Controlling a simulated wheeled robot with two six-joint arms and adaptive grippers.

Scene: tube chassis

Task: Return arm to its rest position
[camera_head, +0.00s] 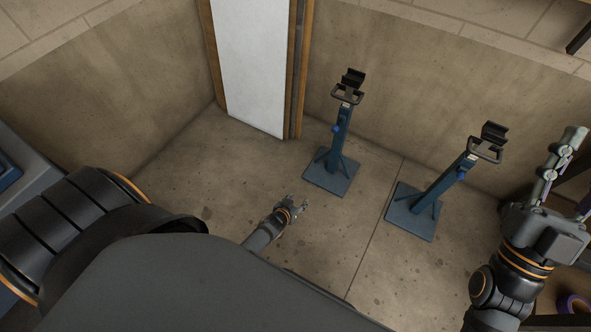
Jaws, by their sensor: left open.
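My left gripper (299,202) is low over the concrete floor near the middle of the view. It is open, with nothing visible between its fingers. Its forearm comes up from behind my large grey body part at the bottom. My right gripper (572,175) is raised at the right edge, with its fingers pointing up.
Two blue stands with black cradles, a middle one (338,150) and a right one (440,187), stand on the floor (250,165). A white panel (254,65) stands at the back wall. A purple ring (574,304) lies at bottom right. Floor left of centre is clear.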

